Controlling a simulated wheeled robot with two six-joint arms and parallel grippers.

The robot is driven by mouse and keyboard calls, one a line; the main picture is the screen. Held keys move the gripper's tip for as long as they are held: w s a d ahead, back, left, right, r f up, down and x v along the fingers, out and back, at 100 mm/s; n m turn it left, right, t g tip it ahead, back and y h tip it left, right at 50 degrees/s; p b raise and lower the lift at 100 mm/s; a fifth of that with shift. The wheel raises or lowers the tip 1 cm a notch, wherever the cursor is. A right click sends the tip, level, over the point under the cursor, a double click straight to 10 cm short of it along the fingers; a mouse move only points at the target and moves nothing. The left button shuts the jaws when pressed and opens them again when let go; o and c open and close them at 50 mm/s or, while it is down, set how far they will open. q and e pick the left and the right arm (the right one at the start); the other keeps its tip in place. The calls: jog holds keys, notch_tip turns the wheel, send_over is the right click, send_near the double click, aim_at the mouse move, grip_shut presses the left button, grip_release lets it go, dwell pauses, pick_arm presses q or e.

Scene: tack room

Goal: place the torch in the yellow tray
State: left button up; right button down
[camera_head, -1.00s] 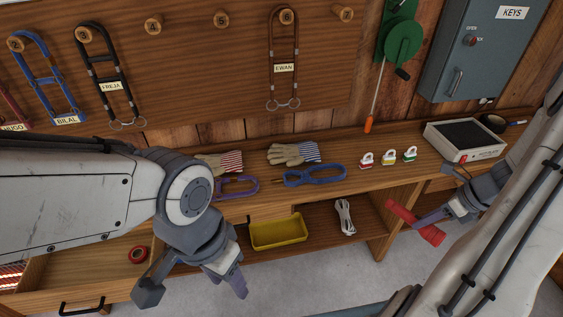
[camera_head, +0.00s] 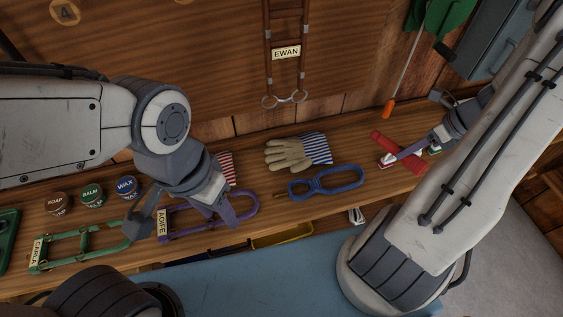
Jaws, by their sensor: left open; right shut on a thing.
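The gripper hides the middle of the torch. The yellow tray (camera_head: 284,238) is on the shelf under the bench. Only a strip of it shows below the bench's front edge, and the rest is hidden. My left gripper (camera_head: 186,214) is open and empty over the purple halter (camera_head: 243,207) on the left part of the bench.
Tan gloves with striped cuffs (camera_head: 288,155) and a blue halter (camera_head: 328,183) lie mid-bench. Round tins (camera_head: 93,195) and a green halter (camera_head: 75,246) are at left. An orange-tipped rod (camera_head: 388,108) hangs near the torch. My blue base top fills the foreground.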

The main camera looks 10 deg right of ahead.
jog(key=shift+w, duration=0.2)
jog(key=w+a+f, duration=0.2)
jog(key=w, duration=0.1)
jog(key=w+a+f, duration=0.2)
jog(key=w, duration=0.1)
jog(key=w+a+f, duration=0.2)
jog(key=w, duration=0.1)
jog(key=shift+w+f, duration=0.25)
jog(key=shift+f, duration=0.15)
jog(key=shift+w+a+f, duration=0.15)
jog(key=shift+f, duration=1.95)
jog(key=shift+f, duration=0.15)
jog(key=c, duration=0.6)
grip_release()
jog(key=shift+o, duration=0.2)
